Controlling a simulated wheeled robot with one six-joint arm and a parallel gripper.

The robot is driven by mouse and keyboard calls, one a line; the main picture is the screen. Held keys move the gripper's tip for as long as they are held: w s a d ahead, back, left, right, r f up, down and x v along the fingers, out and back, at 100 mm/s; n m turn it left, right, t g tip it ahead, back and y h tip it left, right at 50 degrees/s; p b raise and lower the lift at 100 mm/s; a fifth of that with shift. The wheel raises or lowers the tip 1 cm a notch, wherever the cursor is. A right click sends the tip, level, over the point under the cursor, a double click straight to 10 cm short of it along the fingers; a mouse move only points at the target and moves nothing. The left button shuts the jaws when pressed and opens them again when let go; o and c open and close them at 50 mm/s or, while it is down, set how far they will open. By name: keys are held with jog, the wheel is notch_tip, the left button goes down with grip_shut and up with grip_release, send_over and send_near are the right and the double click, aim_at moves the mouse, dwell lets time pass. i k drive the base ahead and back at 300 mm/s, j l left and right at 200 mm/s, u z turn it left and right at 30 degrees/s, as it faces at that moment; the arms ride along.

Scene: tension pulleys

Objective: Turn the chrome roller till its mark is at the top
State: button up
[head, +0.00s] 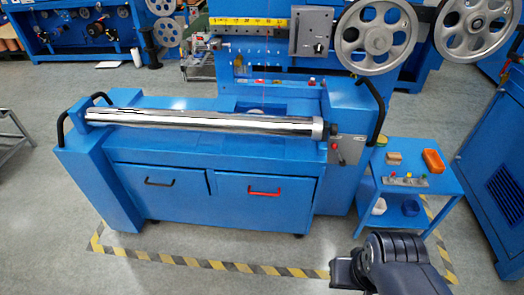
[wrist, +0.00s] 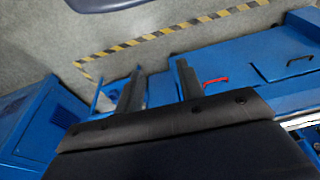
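The chrome roller (head: 205,121) lies level across the top of the blue machine (head: 150,148) in the head view. Its right end has a pale collar (head: 317,127). I cannot make out a mark on its visible surface. In the wrist view, my gripper (wrist: 159,68) has its two dark fingers apart with nothing between them. In the head view, part of my dark arm is at the bottom right, in front of the machine and well away from the roller. A bright strip at the wrist view's right edge may be the roller; I cannot tell.
A small blue side table (head: 420,182) with an orange box (head: 433,161) stands right of the machine. A red handle (head: 264,192) and a black handle (head: 159,183) stick out from the cabinet doors. Yellow-black floor tape (head: 215,264) runs along clear floor in front.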

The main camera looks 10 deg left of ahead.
aim_at(243, 123)
jog(key=i+l, duration=0.3)
jog(key=l, duration=0.15)
jog(key=i+l, duration=0.65)
jog(key=l, duration=0.2)
jog(key=u, duration=0.05)
